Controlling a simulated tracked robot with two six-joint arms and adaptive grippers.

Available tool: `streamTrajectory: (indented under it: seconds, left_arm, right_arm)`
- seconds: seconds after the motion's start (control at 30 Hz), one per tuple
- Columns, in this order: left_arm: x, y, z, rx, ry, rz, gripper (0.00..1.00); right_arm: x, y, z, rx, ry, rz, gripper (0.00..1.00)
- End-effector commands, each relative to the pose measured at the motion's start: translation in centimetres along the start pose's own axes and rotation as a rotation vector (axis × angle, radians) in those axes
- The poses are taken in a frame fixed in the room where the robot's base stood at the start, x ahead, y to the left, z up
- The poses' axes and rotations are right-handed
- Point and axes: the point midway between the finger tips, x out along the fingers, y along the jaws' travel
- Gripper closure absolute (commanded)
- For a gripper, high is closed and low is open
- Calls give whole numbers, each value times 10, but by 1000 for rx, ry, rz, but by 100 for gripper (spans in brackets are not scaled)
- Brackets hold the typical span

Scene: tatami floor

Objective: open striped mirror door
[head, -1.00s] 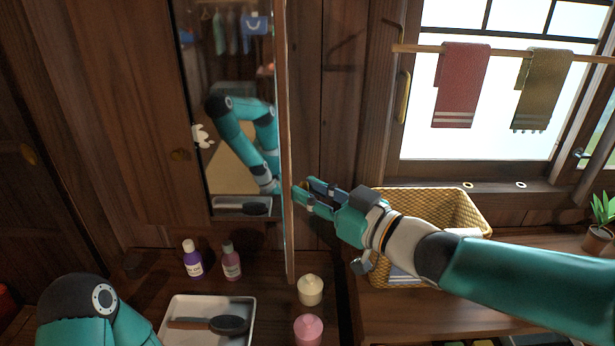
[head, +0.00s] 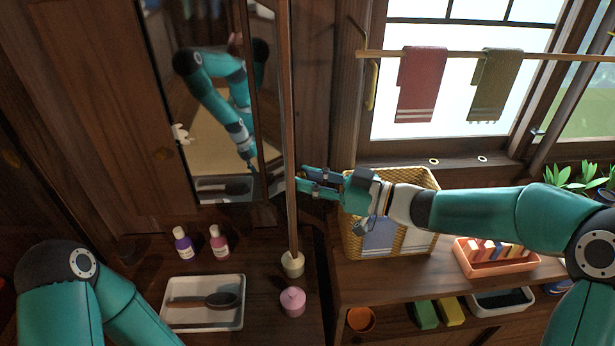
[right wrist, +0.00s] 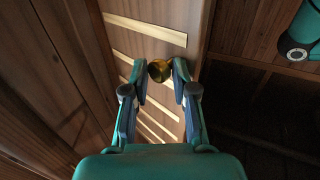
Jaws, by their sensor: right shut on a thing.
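The striped door (head: 291,120) stands nearly edge-on in the head view, swung out from the wall cabinet. In the right wrist view its wooden face (right wrist: 150,55) carries several pale slanted stripes and a round brass knob (right wrist: 160,70). My right gripper (head: 303,181) is at the door's right side; in the wrist view its fingers (right wrist: 160,76) are shut on the knob, one on each side. A mirror surface (head: 215,150) left of the door's edge reflects a teal arm. My left arm shows at the lower left; its gripper is out of view.
A cream jar (head: 292,264) and a pink jar (head: 292,302) stand on the counter under the door's lower edge. Two bottles (head: 184,246) and a white tray (head: 170,326) with a brush are left. A wicker basket (head: 408,180) stands close behind my right gripper.

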Motion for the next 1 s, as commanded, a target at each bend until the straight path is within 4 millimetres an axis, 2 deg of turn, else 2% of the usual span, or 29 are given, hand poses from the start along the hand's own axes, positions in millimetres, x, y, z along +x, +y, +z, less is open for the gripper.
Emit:
streamTrajectory:
  seconds: [0.03, 0.2, 0.23, 0.33, 0.37, 1.0]
  left_arm:
    - [0, 0, 0, 0, 0, 0, 60]
    - [0, 0, 0, 0, 0, 0, 60]
    - [0, 0, 0, 0, 0, 0, 60]
    - [0, 0, 0, 0, 0, 0, 60]
    - [0, 0, 0, 0, 0, 0, 60]
    - [0, 0, 0, 0, 0, 0, 60]
  right_arm:
    - [1, 9, -7, -4, 11, 28, 100]
    - [0, 9, -8, -7, 12, 28, 100]
    - [0, 9, -8, -7, 11, 29, 70]
    - [0, 9, -8, -8, 13, 28, 53]
    - [0, 9, -8, -8, 13, 28, 51]
    - [-2, 9, -9, -7, 16, 29, 51]
